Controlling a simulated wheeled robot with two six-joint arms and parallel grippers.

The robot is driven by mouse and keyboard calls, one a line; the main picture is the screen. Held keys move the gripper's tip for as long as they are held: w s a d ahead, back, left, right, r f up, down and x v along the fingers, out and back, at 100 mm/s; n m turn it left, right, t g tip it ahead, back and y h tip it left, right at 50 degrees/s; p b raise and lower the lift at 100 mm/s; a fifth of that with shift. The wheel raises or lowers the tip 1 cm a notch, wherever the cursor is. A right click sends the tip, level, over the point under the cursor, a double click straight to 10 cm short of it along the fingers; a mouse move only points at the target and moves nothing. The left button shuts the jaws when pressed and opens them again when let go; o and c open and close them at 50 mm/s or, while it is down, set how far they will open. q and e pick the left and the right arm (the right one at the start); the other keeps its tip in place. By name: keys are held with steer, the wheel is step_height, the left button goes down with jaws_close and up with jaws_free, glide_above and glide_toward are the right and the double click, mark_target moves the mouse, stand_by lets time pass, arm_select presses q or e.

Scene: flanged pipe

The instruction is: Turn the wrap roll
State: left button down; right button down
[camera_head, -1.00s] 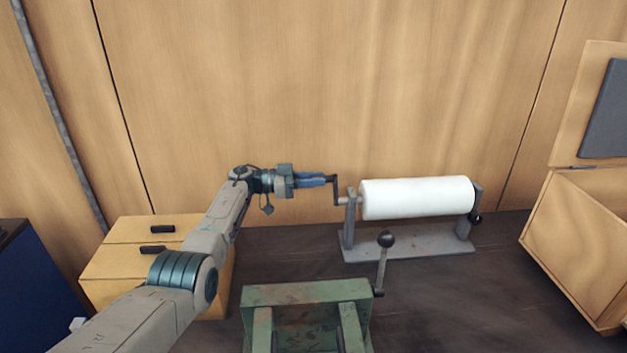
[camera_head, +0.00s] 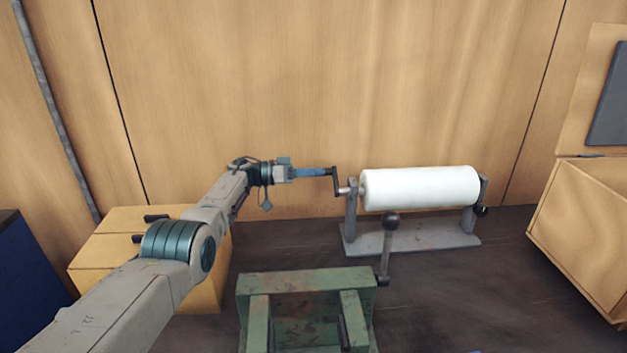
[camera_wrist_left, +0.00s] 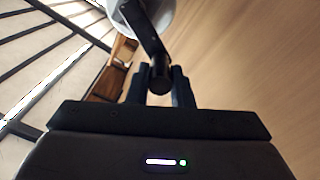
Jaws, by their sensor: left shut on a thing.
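The white wrap roll (camera_head: 420,188) lies level between two grey uprights on a grey base plate (camera_head: 412,238). A dark crank (camera_head: 337,181) sticks out at its left end, with its handle at the upper end. My left gripper (camera_head: 318,172) is shut on the crank handle, its blue fingers reaching in from the left. In the left wrist view the crank handle (camera_wrist_left: 160,78) sits between the two fingers, and the crank arm runs up to the white roll (camera_wrist_left: 165,8). My right gripper is not in view.
A green metal frame (camera_head: 305,281) with a ball-topped lever (camera_head: 387,250) stands in front of the roll. Wooden drawers (camera_head: 100,254) stand at left, below my arm. An open wooden box (camera_head: 580,230) stands at right. A wooden wall is close behind.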

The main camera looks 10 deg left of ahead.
arm_select(q)
steer(key=shift+w+f+n+b, duration=0.25)
steer(key=shift+f+n+b, duration=0.3)
steer(key=shift+n+b, duration=0.5)
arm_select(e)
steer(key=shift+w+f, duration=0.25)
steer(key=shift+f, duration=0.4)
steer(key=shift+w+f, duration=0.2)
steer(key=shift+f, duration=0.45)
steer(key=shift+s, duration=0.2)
arm_select(q)
steer(key=c, duration=1.3)
jaws_free()
steer(key=shift+a, duration=0.1)
steer(key=shift+a+r, duration=0.1)
steer(key=shift+a, duration=0.1)
steer(key=s+a+p, duration=0.1)
steer(key=a+p, duration=0.1)
steer(key=a, duration=0.5)
steer(key=shift+s+p, duration=0.25)
steer(key=shift+p, duration=0.05)
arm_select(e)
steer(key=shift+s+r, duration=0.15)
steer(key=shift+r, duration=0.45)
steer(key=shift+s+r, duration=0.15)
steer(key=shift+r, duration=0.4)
